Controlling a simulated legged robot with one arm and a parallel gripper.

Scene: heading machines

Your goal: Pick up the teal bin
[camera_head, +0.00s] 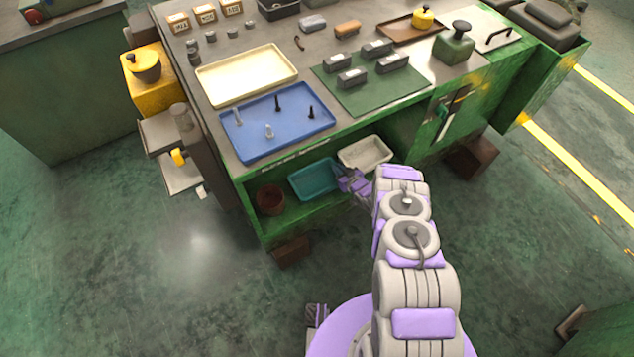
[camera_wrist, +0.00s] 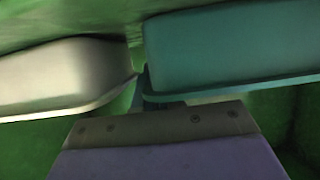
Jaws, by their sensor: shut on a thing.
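The teal bin (camera_head: 314,180) sits on the lower shelf of the green workbench, between a brown pot and a white bin. In the wrist view, the teal bin (camera_wrist: 235,50) fills the upper right. My gripper (camera_head: 352,182) reaches into the shelf opening at the right end of the teal bin and is shut on its edge. The wrist view shows my gripper (camera_wrist: 155,105) at the near rim of the teal bin, with the fingertips mostly hidden. I cannot tell whether the bin is clear of the shelf.
The white bin (camera_head: 365,153) stands close beside my gripper and also shows in the wrist view (camera_wrist: 65,75). The brown pot (camera_head: 270,200) is left of the teal bin. The bench top above holds a blue tray (camera_head: 255,148) and a cream tray (camera_head: 225,88). Open floor lies in front.

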